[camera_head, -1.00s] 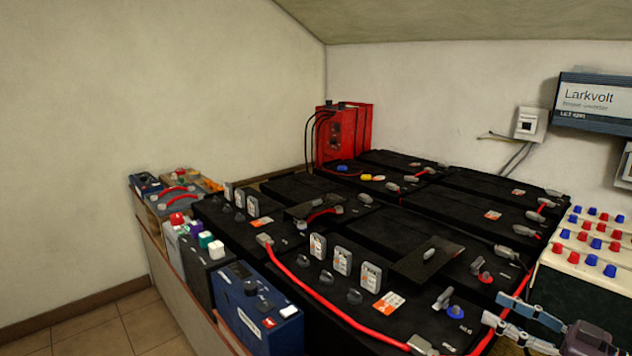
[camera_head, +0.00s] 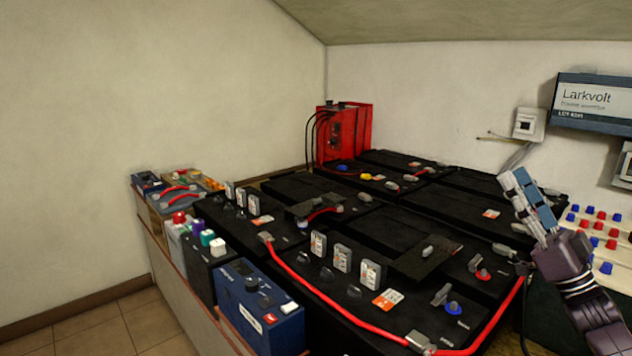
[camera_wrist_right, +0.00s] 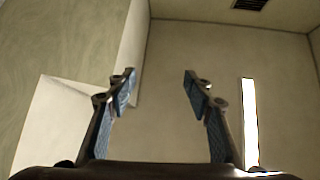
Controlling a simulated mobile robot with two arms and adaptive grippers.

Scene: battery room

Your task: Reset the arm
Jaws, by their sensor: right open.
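My right gripper (camera_head: 527,203) is at the right of the head view, raised above the right end of the black battery bank and in front of the white block with red and blue caps. Its fingers point up. In the right wrist view my right gripper (camera_wrist_right: 157,85) shows two fingers spread apart with nothing between them, facing bare wall and ceiling. My left gripper is not in view.
Black batteries (camera_head: 460,210) with red cables fill the bench. A red box (camera_head: 345,135) stands at the back corner. A blue battery (camera_head: 258,310) sits at the front left. The white block (camera_head: 610,270) with caps is behind my right arm. A Larkvolt unit (camera_head: 595,103) hangs on the wall.

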